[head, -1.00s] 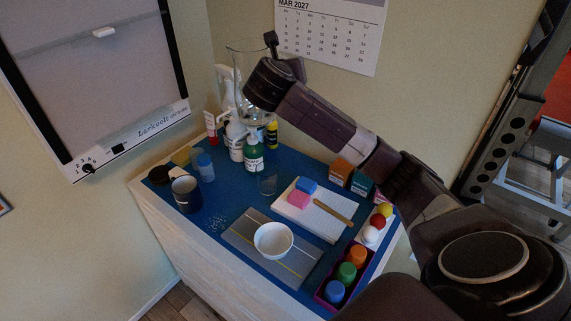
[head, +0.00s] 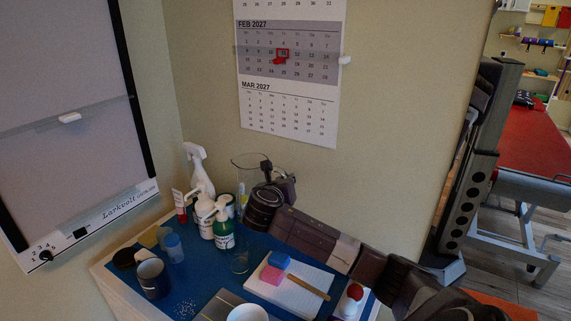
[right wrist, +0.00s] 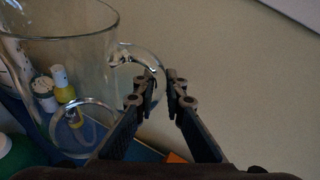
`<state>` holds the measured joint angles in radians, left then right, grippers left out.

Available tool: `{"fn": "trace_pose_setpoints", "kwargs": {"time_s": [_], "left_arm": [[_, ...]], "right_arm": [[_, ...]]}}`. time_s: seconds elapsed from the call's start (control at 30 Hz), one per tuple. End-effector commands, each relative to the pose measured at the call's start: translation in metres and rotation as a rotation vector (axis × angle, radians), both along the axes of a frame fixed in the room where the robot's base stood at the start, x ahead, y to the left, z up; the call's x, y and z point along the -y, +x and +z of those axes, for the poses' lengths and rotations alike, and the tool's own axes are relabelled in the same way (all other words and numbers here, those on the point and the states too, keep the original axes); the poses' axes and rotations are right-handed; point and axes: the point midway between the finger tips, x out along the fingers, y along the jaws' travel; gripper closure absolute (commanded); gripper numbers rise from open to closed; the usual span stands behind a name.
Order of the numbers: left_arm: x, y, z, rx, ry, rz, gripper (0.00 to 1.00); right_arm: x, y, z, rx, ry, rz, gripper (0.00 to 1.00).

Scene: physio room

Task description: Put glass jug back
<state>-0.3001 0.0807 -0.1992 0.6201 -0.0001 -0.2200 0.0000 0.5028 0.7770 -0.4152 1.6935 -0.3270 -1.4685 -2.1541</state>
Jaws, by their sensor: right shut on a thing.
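The clear glass jug (head: 240,183) is at the back of the blue-topped table, near the wall, just right of the bottles. It looks upright. My right gripper (head: 268,168) is shut on the jug's handle, on the jug's right side. In the right wrist view the jug (right wrist: 70,45) fills the left part, and its handle runs to the fingertips (right wrist: 166,92). I cannot tell whether the jug's base touches the table. My left gripper is not in view.
A white spray bottle (head: 196,158), a white pump bottle (head: 205,218) and a green bottle (head: 223,232) stand close left of the jug. A drinking glass (head: 239,262) stands in front. A notepad (head: 291,296) lies nearer. A calendar (head: 288,112) hangs on the wall behind.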

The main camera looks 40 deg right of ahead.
Motion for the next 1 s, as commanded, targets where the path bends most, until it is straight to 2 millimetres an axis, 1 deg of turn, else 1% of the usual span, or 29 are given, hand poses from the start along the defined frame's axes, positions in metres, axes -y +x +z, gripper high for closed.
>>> {"fn": "trace_pose_setpoints", "kwargs": {"time_s": [0.1,0.2,0.37,0.43,0.6,0.7,0.93,0.97,1.0], "left_arm": [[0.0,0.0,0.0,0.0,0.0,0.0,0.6],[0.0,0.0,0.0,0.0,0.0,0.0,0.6],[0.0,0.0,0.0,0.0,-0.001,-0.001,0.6],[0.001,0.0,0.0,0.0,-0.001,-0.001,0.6],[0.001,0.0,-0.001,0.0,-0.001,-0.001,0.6],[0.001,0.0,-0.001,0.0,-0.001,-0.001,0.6],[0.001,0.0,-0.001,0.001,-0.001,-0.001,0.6],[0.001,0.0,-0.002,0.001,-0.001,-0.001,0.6],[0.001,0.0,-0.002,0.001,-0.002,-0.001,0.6]], "right_arm": [[0.0,0.001,-0.015,0.01,-0.002,0.0,1.0],[0.0,0.001,-0.024,0.012,-0.002,0.001,1.0],[0.0,0.001,-0.03,0.012,-0.003,0.0,1.0],[0.0,0.001,-0.036,0.011,-0.003,0.001,1.0],[0.0,0.001,-0.059,0.008,-0.003,0.0,1.0],[0.0,0.001,-0.069,0.01,-0.002,0.0,1.0],[0.0,0.001,-0.071,0.01,-0.002,0.001,1.0],[-0.001,0.0,-0.077,-0.002,0.0,0.002,0.87],[-0.001,0.0,-0.077,-0.002,0.0,0.002,0.83]]}}
